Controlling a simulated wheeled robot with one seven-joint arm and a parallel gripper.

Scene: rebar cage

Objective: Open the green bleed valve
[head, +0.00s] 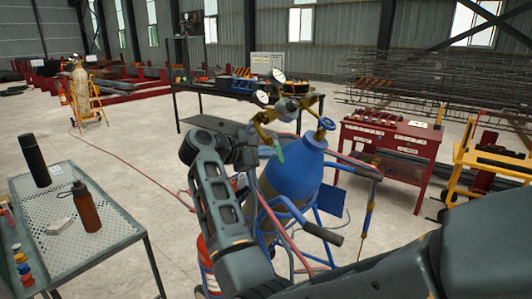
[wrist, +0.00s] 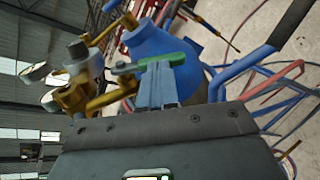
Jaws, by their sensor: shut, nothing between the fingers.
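The green bleed valve (head: 281,151) shows as a small green lever on the brass regulator (head: 268,128) of the blue gas cylinder (head: 290,179). In the wrist view the green lever (wrist: 128,69) lies across the tips of my gripper (wrist: 158,75), with brass fittings (wrist: 72,97) to its left. My gripper's fingers are together with nothing between them. The tips are at or very near the lever; I cannot tell whether they touch it.
Round gauges (head: 278,75) stand above the regulator, and a blue hand knob (head: 326,124) sits at its right. The cylinder stands in a blue cart with a black handle (head: 322,234). A perforated metal table (head: 112,236) is at the left. A red cabinet (head: 396,143) stands behind right.

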